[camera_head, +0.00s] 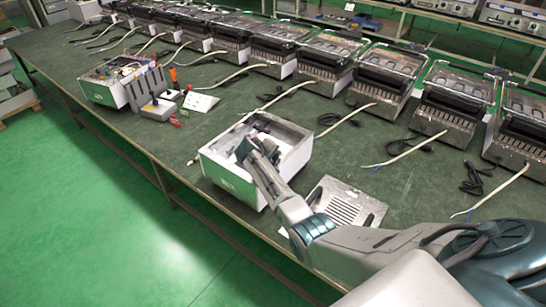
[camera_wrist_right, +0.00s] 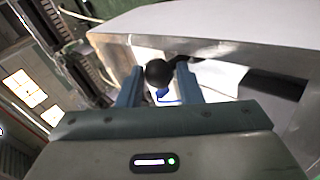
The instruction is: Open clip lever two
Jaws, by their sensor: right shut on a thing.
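An open white box-shaped housing (camera_head: 228,178) stands near the table's front edge in the head view. My right gripper (camera_head: 245,148) reaches down into it from the right. In the right wrist view my two blue fingers (camera_wrist_right: 158,88) are shut on a small part inside the housing, at the clip lever. A round black knob (camera_wrist_right: 158,73) shows between the fingers, with a bit of blue (camera_wrist_right: 167,95) just below it. The fingers hide most of the lever, and I cannot tell its angle. My left gripper is not in view.
A slotted metal plate (camera_head: 345,207) lies right of the housing, under my right arm. A second open unit (camera_head: 105,92) with wires and a grey tool holder (camera_head: 150,92) stand at the left. A row of toaster-like appliances (camera_head: 380,78) with cables lines the back.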

